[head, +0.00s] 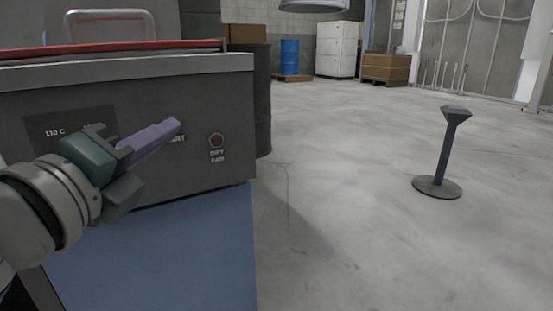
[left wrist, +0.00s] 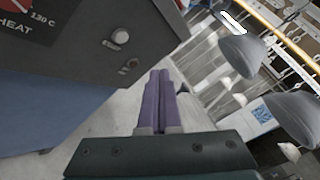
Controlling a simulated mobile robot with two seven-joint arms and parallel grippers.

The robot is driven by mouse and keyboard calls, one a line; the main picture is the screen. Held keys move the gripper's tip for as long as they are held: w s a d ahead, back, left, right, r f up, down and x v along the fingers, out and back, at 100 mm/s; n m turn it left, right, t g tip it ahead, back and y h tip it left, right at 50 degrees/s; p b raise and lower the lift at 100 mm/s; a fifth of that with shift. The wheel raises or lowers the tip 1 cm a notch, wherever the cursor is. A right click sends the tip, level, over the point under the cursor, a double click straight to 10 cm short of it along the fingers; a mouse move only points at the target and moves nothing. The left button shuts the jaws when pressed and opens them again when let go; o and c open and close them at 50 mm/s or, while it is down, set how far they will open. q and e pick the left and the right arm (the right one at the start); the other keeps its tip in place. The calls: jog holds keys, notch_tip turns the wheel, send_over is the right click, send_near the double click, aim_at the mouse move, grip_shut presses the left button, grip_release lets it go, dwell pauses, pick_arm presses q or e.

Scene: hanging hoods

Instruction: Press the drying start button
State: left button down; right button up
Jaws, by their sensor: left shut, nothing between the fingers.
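The grey dryer control panel (head: 235,165) stands at the left in the head view. A label ending in "ART" shows on it beside my fingers; any button above that label is hidden behind my gripper there. In the left wrist view a pale round button (left wrist: 120,36) sits on the panel, with a small unclear label below it. My left gripper (head: 178,124) is in front of the panel, its purple fingers shut and empty, pointing up and right. In the left wrist view the fingertips (left wrist: 159,73) are right of and below the round button, apart from it in the picture. My right gripper is not in view.
A dark red round button (head: 216,141) marked "DRY FAN" is right of my fingers. A blue surface (head: 150,255) is below the panel. A dark post on a round base (head: 437,187) stands on the open floor to the right. A dark barrel (head: 262,100) is behind the dryer.

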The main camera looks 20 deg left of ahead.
pick_arm(q)
jog(key=shift+w+d+f+m+t+h+b, duration=0.15)
jog(key=shift+w+d+f+m+h+b, duration=0.2)
jog(key=shift+f, duration=0.3)
jog(key=shift+w+d+f+m+t+h+b, duration=0.15)
jog(key=shift+w+d+f+m+b, duration=0.1)
jog(key=shift+w+f+m+b, duration=0.25)
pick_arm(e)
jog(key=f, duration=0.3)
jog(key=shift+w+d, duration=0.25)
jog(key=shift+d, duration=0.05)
pick_arm(q)
jog(key=shift+s+f, duration=0.1)
jog(key=shift+s, duration=0.1)
jog(key=w+a, duration=0.6)
jog(key=shift+a+b, duration=0.35)
jog(key=shift+b, duration=0.1)
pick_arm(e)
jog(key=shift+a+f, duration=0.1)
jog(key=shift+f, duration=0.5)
pick_arm(q)
jog(key=shift+a, duration=0.1)
jog(key=shift+w+a, duration=0.2)
